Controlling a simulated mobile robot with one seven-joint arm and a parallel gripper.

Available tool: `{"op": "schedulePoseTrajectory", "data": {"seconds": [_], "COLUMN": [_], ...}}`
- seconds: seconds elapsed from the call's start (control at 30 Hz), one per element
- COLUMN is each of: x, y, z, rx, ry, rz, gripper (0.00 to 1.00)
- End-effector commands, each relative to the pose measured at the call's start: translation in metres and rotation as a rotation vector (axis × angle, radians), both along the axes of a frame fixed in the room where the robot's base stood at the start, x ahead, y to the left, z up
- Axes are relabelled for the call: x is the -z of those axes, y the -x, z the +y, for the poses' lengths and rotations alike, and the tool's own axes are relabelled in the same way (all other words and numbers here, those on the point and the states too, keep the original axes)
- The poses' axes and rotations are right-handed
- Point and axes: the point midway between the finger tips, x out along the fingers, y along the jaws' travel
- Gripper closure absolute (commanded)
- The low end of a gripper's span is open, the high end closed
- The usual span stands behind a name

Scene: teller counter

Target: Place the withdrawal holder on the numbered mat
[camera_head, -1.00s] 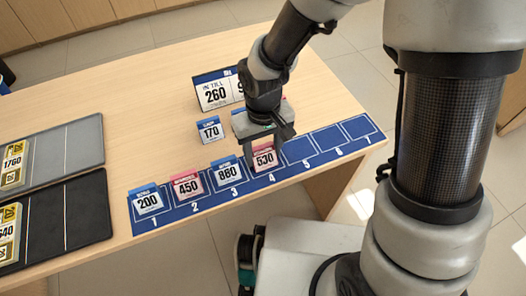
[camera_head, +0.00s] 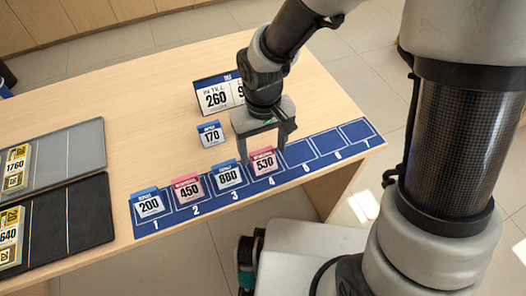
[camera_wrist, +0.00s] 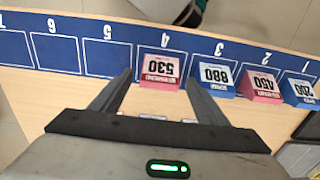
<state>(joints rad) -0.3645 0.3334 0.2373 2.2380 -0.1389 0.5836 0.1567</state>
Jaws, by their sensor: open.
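The pink holder marked 530 (camera_head: 264,162) stands upright on cell 4 of the blue numbered mat (camera_head: 327,144). It also shows in the wrist view (camera_wrist: 158,70), just beyond and between the fingertips. My gripper (camera_head: 265,155) is open, with its fingers pointing down behind that holder; no finger visibly grips it. In the wrist view the fingers (camera_wrist: 158,80) are spread apart. A blue holder 200 (camera_head: 149,205) is on cell 1, a pink 450 (camera_head: 188,190) on cell 2 and a blue 880 (camera_head: 228,176) on cell 3. Cells 5 to 7 are bare.
A blue holder 170 (camera_head: 210,134) stands off the mat, behind it. A grey tray (camera_head: 80,140) and a black tray (camera_head: 85,215) lie at left. The counter's front edge borders the mat.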

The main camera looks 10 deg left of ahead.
Motion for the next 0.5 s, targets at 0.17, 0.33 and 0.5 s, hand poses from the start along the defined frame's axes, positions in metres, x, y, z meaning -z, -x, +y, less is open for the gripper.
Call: {"op": "schedulePoseTrajectory", "data": {"seconds": [0.17,0.33,0.5], "x": [-0.045,-0.074,-0.088], "y": [-0.001,-0.001,0.000], "z": [0.000,0.000,0.000], "rx": [0.001,0.000,-0.001], "ry": [-0.002,-0.001,-0.001], "rz": [-0.006,-0.004,-0.001], "gripper": [0.32,0.32,0.32]}}
